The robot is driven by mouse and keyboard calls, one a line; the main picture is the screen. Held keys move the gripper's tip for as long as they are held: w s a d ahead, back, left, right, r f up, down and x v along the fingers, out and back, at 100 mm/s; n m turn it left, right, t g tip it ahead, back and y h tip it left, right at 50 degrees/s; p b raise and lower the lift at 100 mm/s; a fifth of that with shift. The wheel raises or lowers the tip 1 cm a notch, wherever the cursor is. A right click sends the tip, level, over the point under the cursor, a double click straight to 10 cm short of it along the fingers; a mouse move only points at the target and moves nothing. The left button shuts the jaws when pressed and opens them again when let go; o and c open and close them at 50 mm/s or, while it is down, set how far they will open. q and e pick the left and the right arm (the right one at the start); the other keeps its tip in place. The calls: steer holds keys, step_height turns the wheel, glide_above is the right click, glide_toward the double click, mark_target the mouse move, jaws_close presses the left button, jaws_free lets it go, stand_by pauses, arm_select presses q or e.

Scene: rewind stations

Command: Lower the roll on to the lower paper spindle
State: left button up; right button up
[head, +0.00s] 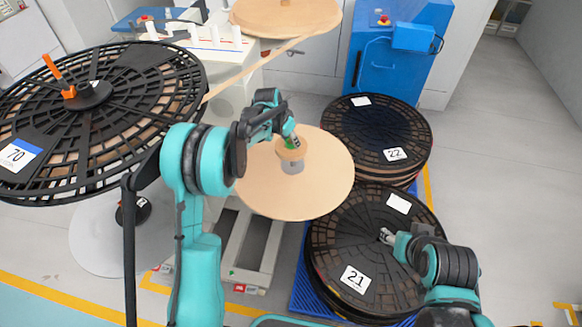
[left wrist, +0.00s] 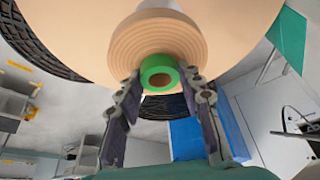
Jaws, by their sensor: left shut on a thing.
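The roll (head: 291,152) is a small tan paper roll with a green core. My left gripper (head: 293,141) is shut on its green core (left wrist: 160,74), with one finger on each side in the left wrist view (left wrist: 160,82). The lower paper spindle (head: 292,168) is a grey post in the middle of a wide tan disc (head: 262,192). The roll is over the post and hides its top. I cannot tell whether they touch. My right gripper (head: 386,236) is above the reel labelled 21, and its finger opening is too small to judge.
A black reel marked 70 (head: 130,120) stands at left. Reel 22 (head: 372,130) and reel 21 (head: 350,245) lie stacked at right, on a blue pallet. Another tan disc (head: 300,22) is at the top. A blue cabinet (head: 385,65) stands behind. The floor at far right is clear.

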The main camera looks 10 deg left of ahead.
mark_target(292, 148)
arm_select(q)
steer(key=shift+w+d+f+m, duration=0.1)
steer(key=shift+w+f+m, duration=0.3)
steer(key=shift+w+f, duration=0.5)
step_height(292, 148, down, 5)
steer(key=shift+w+r+b, duration=0.1)
steer(key=shift+r+b, duration=0.1)
steer(key=shift+b, duration=0.85)
step_height(292, 148, down, 5)
steer(key=shift+r+b, duration=0.1)
steer(key=shift+b, duration=0.75)
steer(key=o, duration=1.3)
steer(key=shift+c, duration=0.2)
